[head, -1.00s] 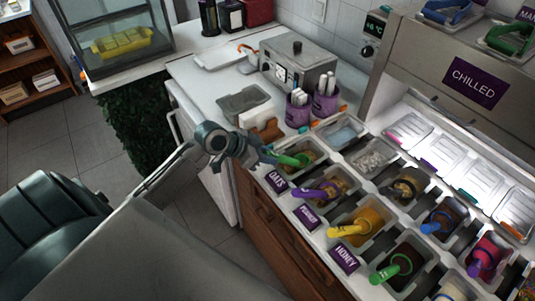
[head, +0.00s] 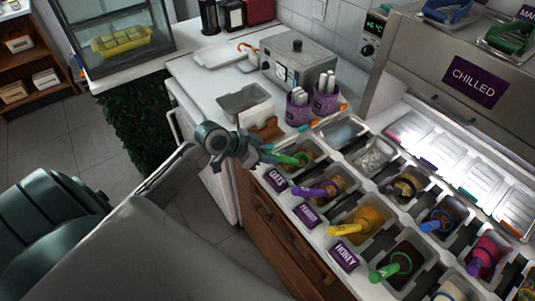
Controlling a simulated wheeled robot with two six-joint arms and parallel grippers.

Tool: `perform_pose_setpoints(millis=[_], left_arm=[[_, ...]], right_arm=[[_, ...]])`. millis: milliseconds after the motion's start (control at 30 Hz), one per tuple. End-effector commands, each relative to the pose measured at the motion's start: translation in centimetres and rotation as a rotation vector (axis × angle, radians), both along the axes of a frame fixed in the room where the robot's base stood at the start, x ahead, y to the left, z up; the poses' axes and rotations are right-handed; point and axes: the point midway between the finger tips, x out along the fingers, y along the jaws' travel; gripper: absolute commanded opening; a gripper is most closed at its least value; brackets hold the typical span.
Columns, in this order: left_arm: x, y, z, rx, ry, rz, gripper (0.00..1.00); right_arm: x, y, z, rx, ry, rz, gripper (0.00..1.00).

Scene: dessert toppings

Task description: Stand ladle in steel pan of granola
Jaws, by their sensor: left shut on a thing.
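My left gripper (head: 262,150) is shut on the handle end of a green ladle (head: 285,159) at the left end of the topping counter. The ladle lies at a slant, its head over or in the leftmost front steel pan (head: 318,147), which holds brownish, grainy topping. Whether the head touches the topping is too small to tell. The small purple label (head: 275,179) in front of this pan seems to read "OATS". No label reading granola is legible. My right gripper is not in view.
Beside that pan, a purple ladle (head: 318,192), a yellow ladle (head: 351,229) and another green ladle (head: 386,270) stand in neighbouring pans. Purple cups (head: 298,108) of white sticks and a steel appliance (head: 300,64) stand behind. A grey tray (head: 243,98) lies on the white counter.

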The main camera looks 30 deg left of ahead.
Motion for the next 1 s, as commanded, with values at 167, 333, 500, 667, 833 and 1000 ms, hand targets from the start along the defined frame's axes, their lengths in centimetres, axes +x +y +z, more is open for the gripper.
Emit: perform_pose_setpoints(millis=[167, 333, 500, 667, 833, 1000], left_arm=[[0.01, 0.00, -0.01, 0.000, 0.000, 0.000, 0.00], [0.00, 0.00, -0.22, -0.001, 0.000, 0.001, 0.00], [0.00, 0.00, -0.64, -0.001, 0.000, 0.001, 0.00], [0.00, 0.00, -0.93, -0.001, 0.000, 0.001, 0.00], [0.01, 0.01, -0.91, -0.001, 0.000, 0.001, 0.00], [0.01, 0.00, -0.91, -0.001, 0.000, 0.001, 0.00]], right_arm=[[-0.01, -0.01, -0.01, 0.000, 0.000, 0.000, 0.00], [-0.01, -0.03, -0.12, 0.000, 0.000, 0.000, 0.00], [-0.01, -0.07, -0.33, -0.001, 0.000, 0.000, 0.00], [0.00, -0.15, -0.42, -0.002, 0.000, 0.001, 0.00], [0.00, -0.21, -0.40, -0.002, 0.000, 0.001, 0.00], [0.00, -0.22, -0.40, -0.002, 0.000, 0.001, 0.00]])
